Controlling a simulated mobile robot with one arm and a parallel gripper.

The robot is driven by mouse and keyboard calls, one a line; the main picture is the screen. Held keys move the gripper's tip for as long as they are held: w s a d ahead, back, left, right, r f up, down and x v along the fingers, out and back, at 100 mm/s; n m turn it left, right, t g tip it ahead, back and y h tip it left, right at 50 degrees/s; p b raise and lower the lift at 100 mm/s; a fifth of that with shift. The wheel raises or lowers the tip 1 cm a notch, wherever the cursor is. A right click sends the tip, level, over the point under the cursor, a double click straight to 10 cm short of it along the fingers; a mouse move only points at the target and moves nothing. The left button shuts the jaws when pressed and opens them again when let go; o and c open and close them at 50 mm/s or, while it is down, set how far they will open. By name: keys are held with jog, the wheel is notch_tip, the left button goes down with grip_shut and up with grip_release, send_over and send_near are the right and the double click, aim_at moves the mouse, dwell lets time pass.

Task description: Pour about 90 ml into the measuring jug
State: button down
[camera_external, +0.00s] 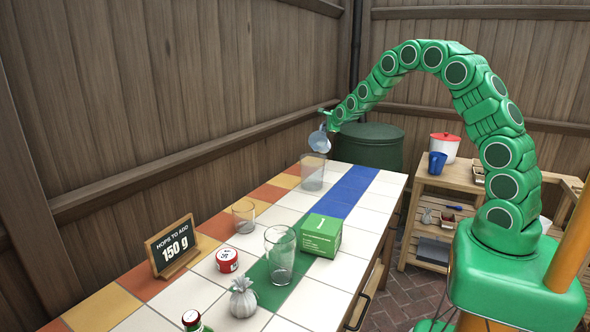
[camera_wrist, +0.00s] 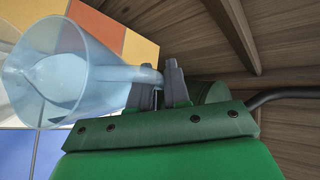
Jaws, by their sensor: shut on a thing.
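My gripper (camera_external: 330,117) is shut on the handle of a light blue see-through jug (camera_external: 319,140). The jug hangs tilted above a tall clear vessel (camera_external: 312,173) at the far end of the tiled counter, apart from it. In the wrist view the grey fingers (camera_wrist: 165,83) pinch the handle of the jug (camera_wrist: 95,78), whose wide mouth faces left. A pale oval inside may be liquid; I cannot tell. No stream shows. I see no markings saying which vessel is the measuring jug. Any level in the clear vessel is too small to read.
A dark blue jug (camera_external: 436,162) stands on the wooden cart.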

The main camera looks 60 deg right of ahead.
jog(key=shift+a+r+n+h, duration=0.3)
jog(key=shift+a+r+h, duration=0.1)
jog(key=shift+r, duration=0.2)
jog(key=shift+a+r+n+t+h+p, duration=0.3)
jog(key=shift+a+r+h+p, duration=0.1)
jog(key=shift+a+r, duration=0.15)
dwell(1.2)
jog(key=shift+s+a+r+h, duration=0.1)
jog(key=shift+a+r+h, duration=0.25)
jog(key=shift+a, duration=0.15)
dwell(0.5)
jog(key=shift+d, duration=0.1)
jog(key=shift+d+f, duration=0.15)
jog(key=shift+d, duration=0.15)
jog(key=shift+d+f+y, duration=0.6)
jog(key=shift+f+y, duration=0.25)
jog(key=shift+w+d+f+m+y, duration=0.3)
jog(key=shift+d+f+m+y, duration=0.15)
jog(key=shift+f+m, duration=0.15)
jog(key=shift+d+f+g, duration=0.15)
jog(key=shift+f+g, duration=0.05)
jog(key=shift+g, duration=0.2)
jog(key=shift+y, duration=0.25)
